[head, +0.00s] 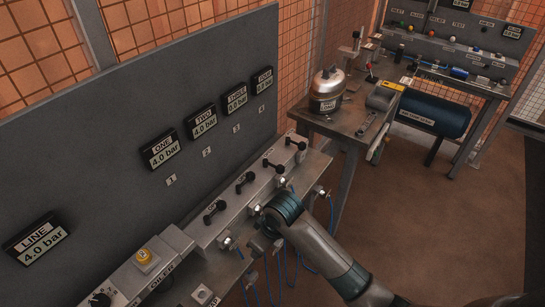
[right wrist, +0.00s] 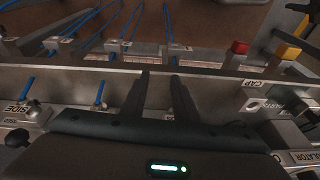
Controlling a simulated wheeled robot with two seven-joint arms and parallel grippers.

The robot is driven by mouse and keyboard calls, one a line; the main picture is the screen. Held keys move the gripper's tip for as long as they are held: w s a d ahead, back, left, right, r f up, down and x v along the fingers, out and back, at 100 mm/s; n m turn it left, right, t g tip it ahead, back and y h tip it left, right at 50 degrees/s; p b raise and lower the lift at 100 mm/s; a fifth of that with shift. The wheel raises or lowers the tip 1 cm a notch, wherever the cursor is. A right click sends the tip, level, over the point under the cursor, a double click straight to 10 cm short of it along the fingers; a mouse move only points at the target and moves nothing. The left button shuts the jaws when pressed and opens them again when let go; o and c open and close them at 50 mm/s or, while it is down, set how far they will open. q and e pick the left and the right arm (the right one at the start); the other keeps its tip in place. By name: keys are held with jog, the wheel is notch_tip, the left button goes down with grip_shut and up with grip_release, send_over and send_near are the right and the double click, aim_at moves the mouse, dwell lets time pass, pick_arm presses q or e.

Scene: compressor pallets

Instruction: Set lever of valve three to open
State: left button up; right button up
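Several black valve levers sit in a row on the grey manifold (head: 232,205) below the gauge panel. The lever third from the left (head: 270,165) lines up with the display marked THREE (head: 236,98), which reads 4.0 bar. The other levers are the first (head: 214,211), second (head: 245,181) and fourth (head: 296,143). My right arm reaches in from the lower right, its wrist over the manifold's front edge. In the right wrist view my right gripper (right wrist: 160,80) has two dark fingers apart with nothing between them. My left gripper is not in view.
Displays ONE (head: 162,149), TWO (head: 202,121) and LINE (head: 36,239) also read 4.0 bar. Blue hoses (head: 274,282) hang at the front edge.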

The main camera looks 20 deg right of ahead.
jog(key=w+r, duration=0.3)
jog(key=w, duration=0.2)
jog(key=w+d+r+n+h, duration=0.1)
jog(key=w+r, duration=0.3)
jog(key=w, duration=0.1)
jog(key=w+d+r+h, duration=0.1)
jog(key=w+r, duration=0.2)
jog(key=w, duration=0.2)
jog(key=shift+d+r+n+g, duration=0.15)
jog(key=shift+r+n+g, duration=0.15)
jog(key=shift+r+g, duration=0.1)
jog(key=w+d+r+h, duration=0.1)
jog(key=w+d+r, duration=0.2)
jog(key=r, duration=0.4)
jog(key=w+d+r+h, duration=0.1)
jog(key=w+d+r, duration=0.2)
jog(key=w+r, duration=0.2)
jog(key=shift+w+d+r+m, duration=0.25)
jog(key=shift+r+m, duration=0.15)
jog(key=shift+r, duration=0.45)
jog(key=shift+f, duration=0.15)
